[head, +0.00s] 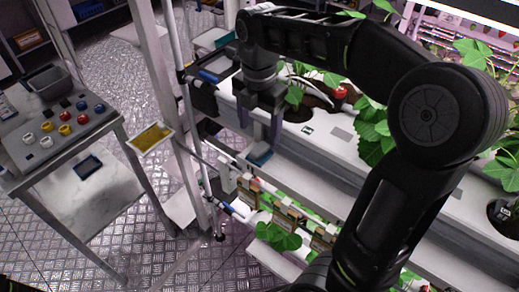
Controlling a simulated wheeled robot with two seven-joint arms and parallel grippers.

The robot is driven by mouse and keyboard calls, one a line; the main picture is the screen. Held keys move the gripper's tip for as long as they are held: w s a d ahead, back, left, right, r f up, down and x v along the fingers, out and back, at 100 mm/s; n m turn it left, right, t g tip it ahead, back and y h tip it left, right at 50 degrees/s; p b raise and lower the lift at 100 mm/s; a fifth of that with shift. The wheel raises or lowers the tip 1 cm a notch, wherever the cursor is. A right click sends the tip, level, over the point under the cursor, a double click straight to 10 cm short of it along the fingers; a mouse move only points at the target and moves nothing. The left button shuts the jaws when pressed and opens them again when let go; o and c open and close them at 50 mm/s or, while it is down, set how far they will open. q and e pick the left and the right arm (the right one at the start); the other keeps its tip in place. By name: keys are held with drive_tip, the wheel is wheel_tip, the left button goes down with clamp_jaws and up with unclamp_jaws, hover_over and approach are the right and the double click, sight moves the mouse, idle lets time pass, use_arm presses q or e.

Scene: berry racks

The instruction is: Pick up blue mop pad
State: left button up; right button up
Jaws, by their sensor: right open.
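My right gripper (260,128) reaches down from the upper middle of the head view, beside the white planter rack. Its fingers are apart and nothing shows between them. A second blue flat item (88,167), dark-edged, lies on the lower shelf of the cart at left. My left gripper is out of view.
A white planter rack (325,147) with green plants and a red berry (340,92) runs along the right. A grey cart (67,142) carries colored buttons.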

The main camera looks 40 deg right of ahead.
sight(259, 148)
drive_tip(key=shift+f, duration=1.35)
drive_tip(key=shift+w+f+p, duration=0.1)
drive_tip(key=shift+f+p, duration=0.25)
drive_tip(key=shift+f, duration=2.3)
clamp_jaws()
drive_tip(key=shift+r, duration=0.2)
